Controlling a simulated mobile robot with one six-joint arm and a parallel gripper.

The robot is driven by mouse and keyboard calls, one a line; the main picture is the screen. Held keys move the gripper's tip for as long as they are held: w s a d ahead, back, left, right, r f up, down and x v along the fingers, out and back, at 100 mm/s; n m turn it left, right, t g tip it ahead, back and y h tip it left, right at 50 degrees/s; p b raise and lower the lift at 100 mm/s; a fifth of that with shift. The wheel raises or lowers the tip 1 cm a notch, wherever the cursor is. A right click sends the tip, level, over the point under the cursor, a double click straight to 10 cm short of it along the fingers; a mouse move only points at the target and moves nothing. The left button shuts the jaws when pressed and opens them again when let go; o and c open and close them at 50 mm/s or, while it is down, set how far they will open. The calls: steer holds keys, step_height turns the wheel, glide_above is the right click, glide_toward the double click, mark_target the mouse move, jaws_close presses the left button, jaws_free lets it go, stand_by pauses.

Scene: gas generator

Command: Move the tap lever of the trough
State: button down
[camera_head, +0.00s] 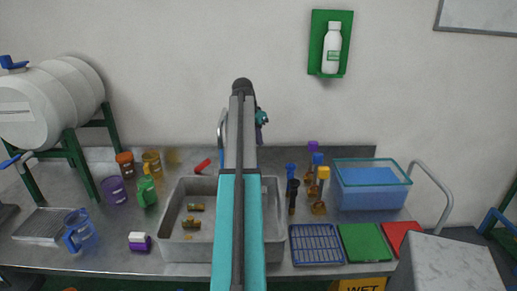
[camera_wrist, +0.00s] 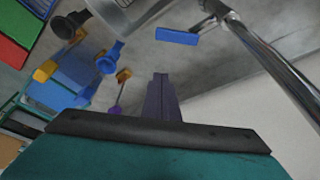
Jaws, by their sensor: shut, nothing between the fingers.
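The grey trough (camera_head: 174,225) is set in the metal bench, with my arm crossing over it. Behind it rises a chrome tap (camera_head: 221,128), mostly hidden by my arm; its pipe also shows in the wrist view (camera_wrist: 275,62). A red lever (camera_head: 202,166) lies left of the tap at the trough's back edge. A blue lever (camera_wrist: 178,36) shows beside the pipe in the wrist view; my arm hides it in the head view. My gripper (camera_wrist: 161,77) is shut and empty, its fingertips apart from the blue lever. In the head view my gripper (camera_head: 262,118) is partly hidden.
Several coloured-top items, including a yellow one (camera_head: 321,190), stand right of the trough beside a blue-filled tank (camera_head: 372,187). A blue rack (camera_head: 316,244) and green board (camera_head: 364,242) lie at right. Cups and a white barrel (camera_head: 55,100) are at left. Brass pieces (camera_head: 193,208) lie in the trough.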

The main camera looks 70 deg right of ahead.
steer(key=p+x, duration=0.3)
steer(key=x, duration=0.7)
steer(key=shift+w+a+r+p, duration=0.1)
steer(key=shift+w+a+p, duration=0.15)
steer(key=shift+a, duration=0.4)
steer(key=shift+w+a+p, duration=0.2)
steer(key=shift+a, duration=0.45)
steer(key=shift+w+a+r+p, duration=0.1)
steer(key=shift+w+a+p, duration=0.15)
steer(key=shift+a, duration=0.4)
steer(key=shift+f, duration=0.1)
steer(key=shift+w+a+b, duration=0.35)
steer(key=shift+a+b, duration=0.25)
steer(key=shift+a, duration=0.3)
steer(key=shift+d, duration=0.85)
